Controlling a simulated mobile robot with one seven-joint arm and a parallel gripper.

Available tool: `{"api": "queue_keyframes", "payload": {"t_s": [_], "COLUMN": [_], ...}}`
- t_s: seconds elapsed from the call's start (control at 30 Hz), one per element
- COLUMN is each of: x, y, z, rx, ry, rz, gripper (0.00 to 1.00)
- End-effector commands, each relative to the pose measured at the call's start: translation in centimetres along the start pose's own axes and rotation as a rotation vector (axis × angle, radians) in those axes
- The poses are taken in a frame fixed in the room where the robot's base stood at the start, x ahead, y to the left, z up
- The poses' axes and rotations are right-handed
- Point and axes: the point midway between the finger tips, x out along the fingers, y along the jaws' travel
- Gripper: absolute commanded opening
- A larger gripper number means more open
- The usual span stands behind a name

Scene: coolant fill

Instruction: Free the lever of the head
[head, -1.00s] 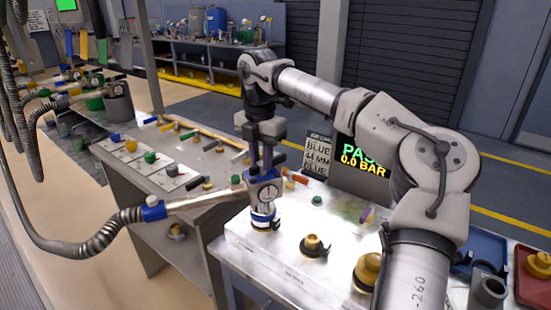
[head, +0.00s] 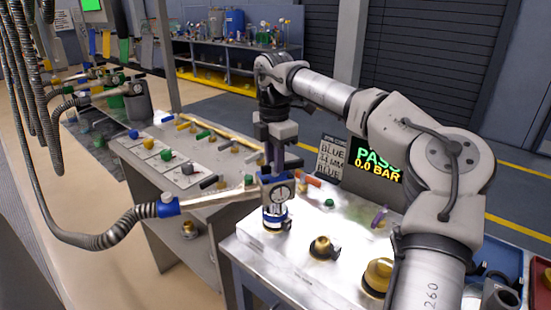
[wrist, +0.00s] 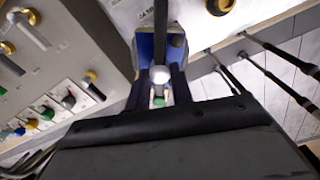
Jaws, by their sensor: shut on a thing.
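The blue filling head (head: 278,197), with a round dial on its face, stands upright on a blue-ringed fitting (head: 276,220) on the white bench top. A metal tube and ribbed hose run from it to the left. My gripper (head: 275,172) points down at the top of the head. In the wrist view the blue head (wrist: 147,47) lies just beyond the two dark fingers (wrist: 163,76). They are shut on a narrow part with a pale end between them, which seems to be the lever (wrist: 159,74). The fingers hide much of it, so its exact angle is unclear.
A brass fitting (head: 323,248) and a larger one (head: 379,275) stand on the bench to the right. Behind, a screen (head: 376,163) reads PASS, 0.0 BAR, beside a lettered board (head: 331,157). A grey bench (head: 190,190) with coloured knobs stands left. The hose (head: 110,238) hangs at left.

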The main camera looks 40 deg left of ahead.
Motion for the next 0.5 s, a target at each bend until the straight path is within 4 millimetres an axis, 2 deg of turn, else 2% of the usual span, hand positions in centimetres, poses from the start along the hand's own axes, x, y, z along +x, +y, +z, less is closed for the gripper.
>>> {"api": "queue_keyframes", "payload": {"t_s": [0.1, 0.13, 0.27, 0.5], "x": [-0.2, -0.2, -0.15, -0.06], "y": [0.05, 0.05, 0.03, 0.01], "z": [0.12, 0.12, 0.09, 0.04], "rx": [0.003, 0.003, 0.002, 0.0], "ry": [-0.003, -0.003, -0.002, -0.001], "rz": [0.005, 0.005, 0.003, 0.001], "gripper": [0.0, 0.26, 0.43, 0.45]}}
